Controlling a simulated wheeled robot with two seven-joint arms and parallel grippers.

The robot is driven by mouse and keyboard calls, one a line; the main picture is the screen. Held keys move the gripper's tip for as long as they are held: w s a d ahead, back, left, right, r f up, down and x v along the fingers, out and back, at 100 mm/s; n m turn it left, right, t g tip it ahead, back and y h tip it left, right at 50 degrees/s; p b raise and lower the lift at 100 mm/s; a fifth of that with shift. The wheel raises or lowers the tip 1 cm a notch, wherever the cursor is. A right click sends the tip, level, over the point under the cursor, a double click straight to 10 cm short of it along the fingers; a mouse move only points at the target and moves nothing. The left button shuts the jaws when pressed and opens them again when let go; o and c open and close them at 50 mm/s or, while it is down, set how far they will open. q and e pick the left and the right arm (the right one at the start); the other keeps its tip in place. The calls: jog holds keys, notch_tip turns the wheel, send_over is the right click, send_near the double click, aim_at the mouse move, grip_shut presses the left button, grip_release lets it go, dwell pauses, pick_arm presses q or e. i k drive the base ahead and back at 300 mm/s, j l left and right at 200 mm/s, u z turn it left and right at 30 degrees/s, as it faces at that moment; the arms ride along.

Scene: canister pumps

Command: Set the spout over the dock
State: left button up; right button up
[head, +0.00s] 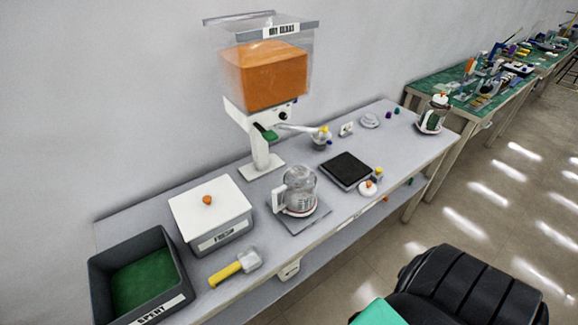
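A dispenser with a clear hopper of orange contents (262,75) stands on a white post (262,150) at the back of the bench. A glass jug (300,190) with a white handle stands on a flat grey square pad (306,218) in front of the post. A black square plate (347,171) lies to its right. I cannot tell which of these is the dock.
A white lidded box (212,212), a dark bin with green contents (140,278) and a yellow-handled scoop (234,267) occupy the left. A jar with an orange knob (432,114) stands at the right end. Small items lie along the back right. Some bare grey bench (275,255) shows in front.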

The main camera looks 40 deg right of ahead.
aim_at(284, 126)
jog(key=k+l+z, duration=0.15)
jog(key=z, duration=0.2)
jog(key=l+z, duration=0.35)
jog(key=k+l+z, duration=0.15)
jog(key=z, duration=0.2)
jog(key=i+l+u, duration=0.2)
jog(key=l+u, duration=0.2)
jog(key=k+l, duration=0.05)
